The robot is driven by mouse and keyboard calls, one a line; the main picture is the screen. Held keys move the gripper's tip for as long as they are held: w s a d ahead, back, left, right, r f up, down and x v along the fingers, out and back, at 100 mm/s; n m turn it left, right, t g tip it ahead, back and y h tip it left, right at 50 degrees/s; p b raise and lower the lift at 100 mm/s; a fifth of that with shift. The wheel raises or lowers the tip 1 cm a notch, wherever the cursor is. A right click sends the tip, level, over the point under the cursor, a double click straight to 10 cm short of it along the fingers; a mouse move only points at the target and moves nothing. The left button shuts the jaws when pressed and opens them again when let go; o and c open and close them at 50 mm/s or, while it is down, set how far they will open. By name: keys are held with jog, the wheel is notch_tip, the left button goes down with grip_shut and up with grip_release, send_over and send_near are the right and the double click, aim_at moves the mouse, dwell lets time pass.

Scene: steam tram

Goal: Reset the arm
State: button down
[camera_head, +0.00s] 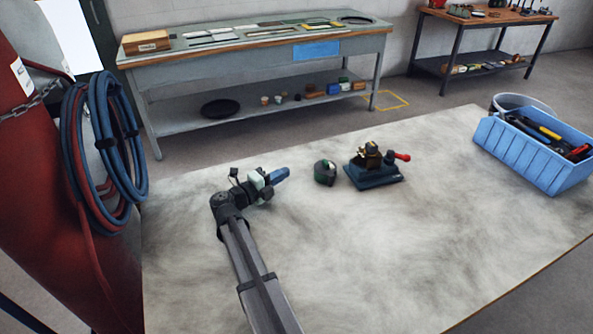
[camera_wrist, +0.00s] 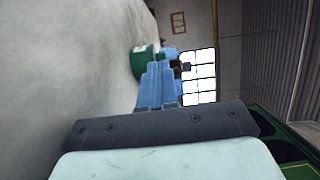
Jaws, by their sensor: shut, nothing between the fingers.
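My gripper (camera_head: 279,175) has blue fingers and hangs above the left part of the grey table (camera_head: 400,260). In the wrist view its blue fingers (camera_wrist: 157,86) are together with nothing between them. My arm reaches in from the bottom of the head view. A small dark green and black object (camera_head: 325,173) stands on the table to the right of the fingers, apart from them in the head view. A green object also shows just beyond the fingertips in the wrist view (camera_wrist: 143,62).
A dark blue device with a red-tipped handle (camera_head: 375,172) stands further right. A blue crate of tools (camera_head: 519,154) and a white bucket (camera_head: 538,104) are at the right. Hoses (camera_head: 100,150) hang at the left. The table's front middle is clear. A workbench (camera_head: 250,50) stands behind.

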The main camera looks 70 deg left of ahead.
jog(key=shift+s, duration=1.4)
